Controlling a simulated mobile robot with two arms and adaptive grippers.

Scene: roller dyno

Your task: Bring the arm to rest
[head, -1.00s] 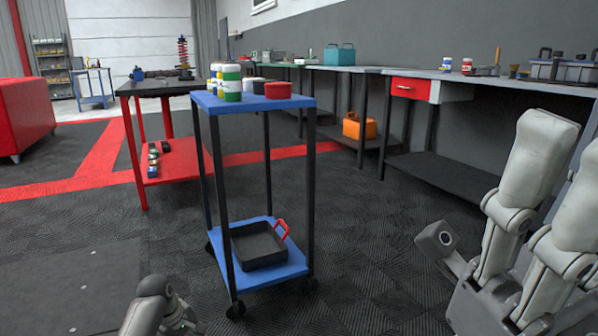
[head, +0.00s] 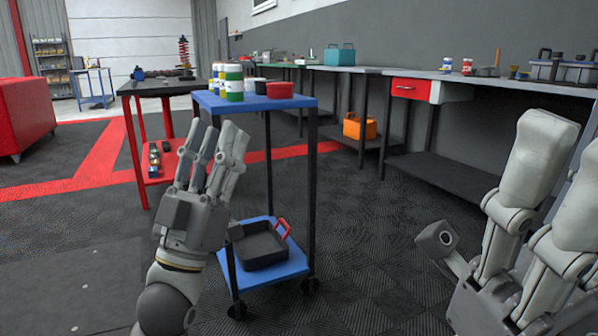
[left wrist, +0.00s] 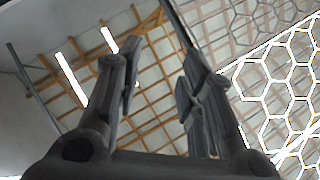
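My left gripper (head: 213,138) points up in front of the blue cart's left side in the head view. In the left wrist view its fingers stand apart, with only ceiling beams between them (left wrist: 158,95); it is open and empty. My left forearm comes up from the lower edge of the head view. My right gripper (head: 488,190) is large and close at the right edge, partly cut off by the frame. Its fingers and thumb are spread apart and nothing shows between them.
The blue cart (head: 292,103) bears jars and a red tin (head: 280,90), with a black tray (head: 262,250) on its lower shelf. A black-topped table (head: 150,87) stands behind, left. Workbenches (head: 480,80) line the right wall. Floor between cart and benches is clear.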

